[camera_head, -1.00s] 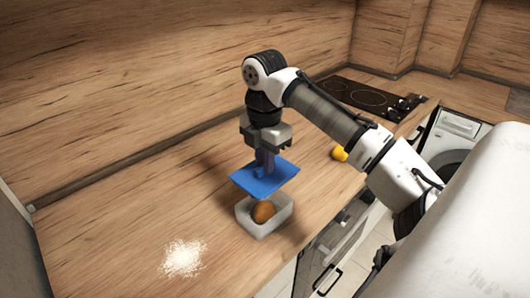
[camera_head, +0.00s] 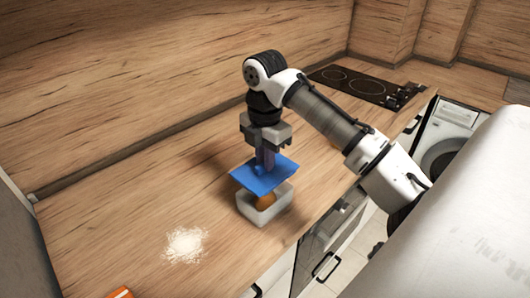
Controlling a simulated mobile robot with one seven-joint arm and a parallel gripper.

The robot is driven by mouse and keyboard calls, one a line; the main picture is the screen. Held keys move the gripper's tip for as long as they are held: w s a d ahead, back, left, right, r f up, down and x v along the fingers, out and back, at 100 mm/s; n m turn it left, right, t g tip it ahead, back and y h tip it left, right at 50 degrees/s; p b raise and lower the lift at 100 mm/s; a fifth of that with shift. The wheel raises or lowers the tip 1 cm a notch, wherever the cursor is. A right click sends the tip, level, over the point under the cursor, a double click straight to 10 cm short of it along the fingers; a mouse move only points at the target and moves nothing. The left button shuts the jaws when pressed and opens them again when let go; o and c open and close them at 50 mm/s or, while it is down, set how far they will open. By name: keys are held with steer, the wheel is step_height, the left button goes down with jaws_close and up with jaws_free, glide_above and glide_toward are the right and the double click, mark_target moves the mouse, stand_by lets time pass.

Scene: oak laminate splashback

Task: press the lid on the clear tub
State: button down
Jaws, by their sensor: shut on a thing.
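The clear tub (camera_head: 266,217) stands on the wooden counter, its front opening showing. An orange-brown round thing (camera_head: 266,201) is inside it. The blue lid (camera_head: 264,177) hangs just above the tub, roughly level, covering the back part of the opening in this view. The lid looks apart from the front rim; the back rim is hidden under it, so contact there cannot be told. My gripper (camera_head: 264,160) points straight down and is shut on the lid's raised blue grip.
A white powdery patch (camera_head: 186,244) lies on the counter at the left front. An orange thing (camera_head: 121,293) is cut off by the bottom edge. A black cooktop (camera_head: 365,85) is at the back right. The counter's front edge (camera_head: 310,222) is close to the tub.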

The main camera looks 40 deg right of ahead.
mark_target(265, 177)
steer(key=shift+f+b, duration=1.2)
steer(key=shift+f, duration=1.65)
steer(key=shift+p, duration=0.35)
steer(key=shift+f, duration=0.45)
stand_by(0.7)
steer(key=c, duration=0.9)
jaws_free()
steer(key=shift+o, duration=0.2)
steer(key=shift+r+p, duration=0.15)
steer(key=shift+p, duration=0.2)
step_height(265, 177, up, 5)
steer(key=p, duration=0.5)
steer(key=shift+r, duration=0.9)
